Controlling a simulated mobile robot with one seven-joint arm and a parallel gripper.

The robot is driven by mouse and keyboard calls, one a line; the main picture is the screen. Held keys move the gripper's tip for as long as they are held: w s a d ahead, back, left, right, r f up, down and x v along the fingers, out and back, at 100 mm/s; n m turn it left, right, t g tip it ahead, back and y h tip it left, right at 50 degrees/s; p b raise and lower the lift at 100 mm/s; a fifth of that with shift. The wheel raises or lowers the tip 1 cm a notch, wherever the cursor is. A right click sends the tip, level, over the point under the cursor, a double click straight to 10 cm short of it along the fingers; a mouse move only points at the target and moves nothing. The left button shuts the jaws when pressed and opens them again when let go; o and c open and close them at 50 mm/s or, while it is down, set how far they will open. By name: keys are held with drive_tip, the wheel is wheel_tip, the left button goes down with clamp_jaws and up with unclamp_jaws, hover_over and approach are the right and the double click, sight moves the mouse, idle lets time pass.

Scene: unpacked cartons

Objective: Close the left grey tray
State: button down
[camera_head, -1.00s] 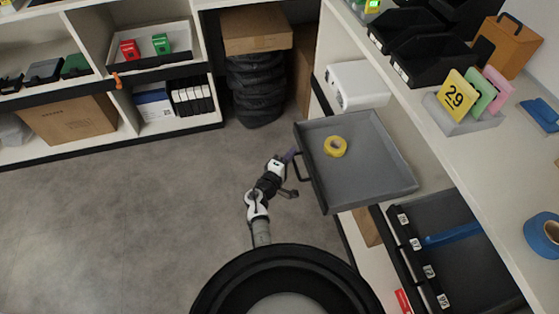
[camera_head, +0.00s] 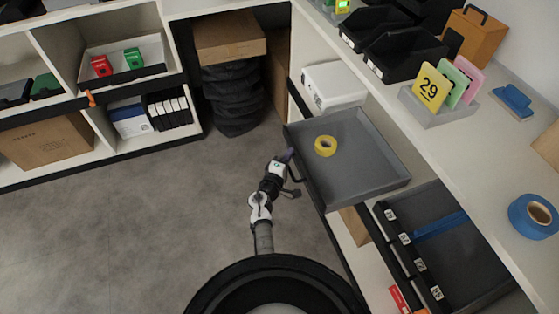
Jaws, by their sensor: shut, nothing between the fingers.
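The grey tray (camera_head: 375,177) is pulled out from under the counter at the right of the head view. A yellow tape roll (camera_head: 326,145) lies in it. Its dark handle is on the left front side, facing my arm. My gripper (camera_head: 287,155) is at that front side, close to the handle; it is small here and I cannot tell whether it touches. It is shut with nothing held.
A lower dark tray (camera_head: 458,250) with numbered labels sits to the right. A white box (camera_head: 334,86) stands behind the grey tray. The counter (camera_head: 483,137) above holds black bins, numbered cards and blue tape (camera_head: 533,215). The floor (camera_head: 120,215) at left is clear.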

sight(333, 147)
drive_tip(key=w+d+b, duration=0.1)
drive_tip(key=d, duration=0.4)
drive_tip(key=w+d+b, duration=0.2)
drive_tip(key=d, duration=0.3)
drive_tip(key=w+d+b, duration=0.2)
drive_tip(key=d, duration=0.3)
drive_tip(key=shift+d, duration=0.1)
drive_tip(key=shift+w+d+b, duration=0.1)
drive_tip(key=shift+d+b, duration=0.25)
drive_tip(key=shift+d, duration=0.15)
